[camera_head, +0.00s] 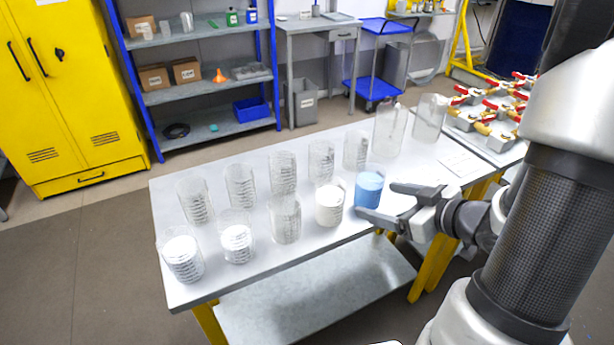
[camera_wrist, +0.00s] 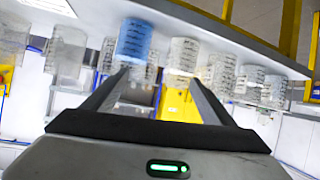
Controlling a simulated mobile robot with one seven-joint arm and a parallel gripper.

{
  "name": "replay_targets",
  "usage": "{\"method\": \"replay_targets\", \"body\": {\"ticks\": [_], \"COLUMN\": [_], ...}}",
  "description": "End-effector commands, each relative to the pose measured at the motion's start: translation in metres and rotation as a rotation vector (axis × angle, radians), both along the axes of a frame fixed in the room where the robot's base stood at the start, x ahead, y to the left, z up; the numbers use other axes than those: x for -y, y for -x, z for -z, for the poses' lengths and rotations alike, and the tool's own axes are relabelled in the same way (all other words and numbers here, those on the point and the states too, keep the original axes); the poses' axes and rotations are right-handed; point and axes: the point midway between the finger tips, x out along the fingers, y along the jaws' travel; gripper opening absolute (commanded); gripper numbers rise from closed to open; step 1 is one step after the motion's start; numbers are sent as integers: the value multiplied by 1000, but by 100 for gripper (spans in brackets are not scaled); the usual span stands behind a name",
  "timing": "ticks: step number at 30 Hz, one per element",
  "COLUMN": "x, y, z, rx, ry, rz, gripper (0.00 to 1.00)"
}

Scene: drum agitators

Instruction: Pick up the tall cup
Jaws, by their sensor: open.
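Two tall clear cups stand upright at the table's far right: one tall cup (camera_head: 390,131) and, to its right, another tall cup (camera_head: 430,118). I cannot tell which one the task names. My gripper (camera_head: 385,202) is open and empty, low over the right part of the table, nearer the front than both tall cups. Its fingers point left, towards a short cup with blue content (camera_head: 369,188), which is close to the fingertips. In the wrist view the fingers (camera_wrist: 160,76) are spread, and the blue cup (camera_wrist: 134,40) shows beyond the left fingertip.
Several clear graduated cups stand in two rows across the white table (camera_head: 330,238), some with white content, such as this one (camera_head: 329,203). Small valve fittings with red handles (camera_head: 490,105) sit on the bench at right. A shelf rack (camera_head: 200,65) stands behind.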

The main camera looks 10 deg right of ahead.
Motion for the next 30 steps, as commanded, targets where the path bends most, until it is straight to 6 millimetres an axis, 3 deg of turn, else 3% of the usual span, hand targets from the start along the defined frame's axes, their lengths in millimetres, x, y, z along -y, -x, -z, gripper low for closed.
{"method": "replay_targets", "body": {"ticks": [3,6,21,30], "x": [-22,-33,-87,-98], "y": [20,20,-55,-74], "z": [6,8,46,55], "rx": [14,23,24,24], "ry": [-85,-112,-111,-109], "rz": [-76,-104,-107,-106], "gripper": [78,78,78,78]}}
